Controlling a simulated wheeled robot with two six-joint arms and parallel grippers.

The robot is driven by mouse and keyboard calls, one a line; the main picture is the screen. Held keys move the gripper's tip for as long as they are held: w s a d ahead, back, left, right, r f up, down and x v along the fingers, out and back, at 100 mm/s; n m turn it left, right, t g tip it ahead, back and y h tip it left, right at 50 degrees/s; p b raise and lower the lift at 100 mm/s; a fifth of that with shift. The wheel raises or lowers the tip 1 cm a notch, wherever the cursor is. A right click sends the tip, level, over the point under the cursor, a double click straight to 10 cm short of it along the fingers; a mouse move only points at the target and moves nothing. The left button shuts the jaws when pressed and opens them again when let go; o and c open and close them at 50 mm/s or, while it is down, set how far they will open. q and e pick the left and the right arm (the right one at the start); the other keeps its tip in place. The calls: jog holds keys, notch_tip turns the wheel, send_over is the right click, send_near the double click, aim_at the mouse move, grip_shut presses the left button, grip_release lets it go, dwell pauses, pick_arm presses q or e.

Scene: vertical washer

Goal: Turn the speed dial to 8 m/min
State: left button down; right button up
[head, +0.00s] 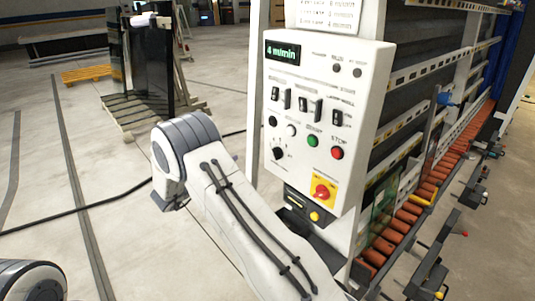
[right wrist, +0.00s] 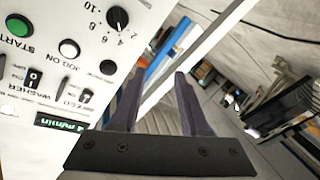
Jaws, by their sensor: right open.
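The speed dial (head: 278,153) is a black round knob at the lower left of the white control panel (head: 352,85). The green display (head: 283,52) at the panel's top reads 4 m/min. In the right wrist view the panel appears upside down, with the dial (right wrist: 118,19) near the top and numbers around it; the display (right wrist: 60,123) is lower down. My right gripper (right wrist: 158,74) is open and empty, its two dark fingers beside the panel, apart from the dial. In the head view the right gripper is not clearly seen. My left gripper is out of view.
The panel also carries a green button (head: 313,141), a red stop button (head: 337,153), several black switches and a red emergency knob (head: 322,192) on yellow. An orange roller conveyor (head: 408,214) runs to the right. A dark glass rack (head: 147,70) stands behind left.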

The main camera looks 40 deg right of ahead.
aim_at(273, 153)
jog(key=s+d+g+h+p, duration=0.1)
jog(key=d, duration=0.3)
jog(key=s+d+m+g+p, duration=0.1)
jog(key=d+g+p, duration=0.1)
jog(key=d, duration=0.3)
jog(key=s+d+f+g+h+p, duration=0.1)
jog(key=s+d, duration=0.1)
jog(key=d, duration=0.2)
jog(key=shift+s+d+m+g+h+p, duration=0.1)
jog(key=shift+d+m+g+h+p, duration=0.05)
jog(key=shift+m+g+h+p, duration=0.2)
jog(key=shift+d+f, duration=0.1)
jog(key=shift+d, duration=0.45)
grip_shut()
